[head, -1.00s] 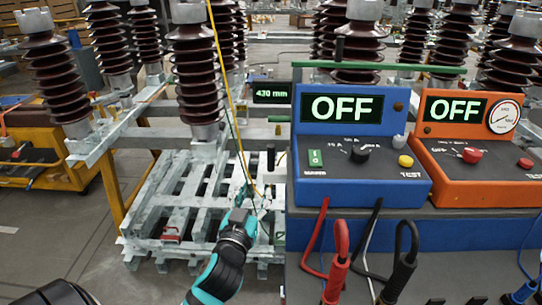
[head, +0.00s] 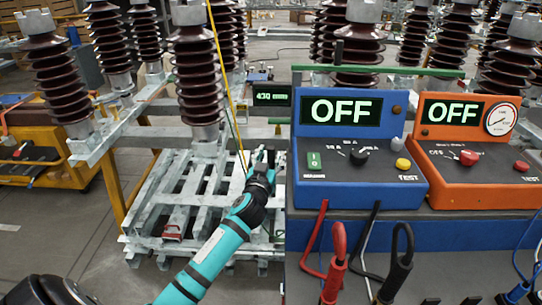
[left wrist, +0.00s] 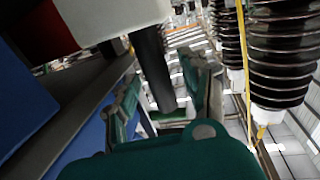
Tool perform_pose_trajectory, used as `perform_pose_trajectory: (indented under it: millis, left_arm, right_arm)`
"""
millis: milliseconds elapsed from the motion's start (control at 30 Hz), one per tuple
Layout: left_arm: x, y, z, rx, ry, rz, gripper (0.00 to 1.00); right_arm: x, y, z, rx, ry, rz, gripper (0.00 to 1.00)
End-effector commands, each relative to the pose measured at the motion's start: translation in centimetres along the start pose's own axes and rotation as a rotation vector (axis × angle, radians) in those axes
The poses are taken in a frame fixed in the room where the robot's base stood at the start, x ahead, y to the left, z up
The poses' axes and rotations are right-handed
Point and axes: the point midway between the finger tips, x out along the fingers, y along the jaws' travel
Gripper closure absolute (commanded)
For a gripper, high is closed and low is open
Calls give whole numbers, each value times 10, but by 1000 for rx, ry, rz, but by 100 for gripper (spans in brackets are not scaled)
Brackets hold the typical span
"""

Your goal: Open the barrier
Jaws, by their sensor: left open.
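My left gripper (head: 262,158) is at the left side of the blue box, over the grey lattice frame, beside a small dark upright post. In the left wrist view, my left gripper (left wrist: 165,108) is open, and a black upright rod (left wrist: 152,65) shows between its fingers. Contact cannot be told. My right gripper is not in view.
The blue box (head: 362,180) and orange box (head: 478,190) both read OFF. Red (head: 336,262) and black (head: 398,262) clamps stand in front. Ribbed insulators (head: 195,80) rise behind. A yellow cord (head: 228,75) hangs close to my left arm.

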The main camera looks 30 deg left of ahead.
Motion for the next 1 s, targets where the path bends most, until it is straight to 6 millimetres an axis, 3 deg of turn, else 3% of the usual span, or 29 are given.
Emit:
perform_pose_trajectory:
  millis: [333,700,1000]
  left_arm:
    - [4,0,0,-1,0,0,54]
    - [4,0,0,-1,-1,0,100]
    - [4,0,1,-1,-1,0,100]
  right_arm:
    - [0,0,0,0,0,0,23]
    - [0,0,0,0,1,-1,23]
    - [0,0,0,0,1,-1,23]
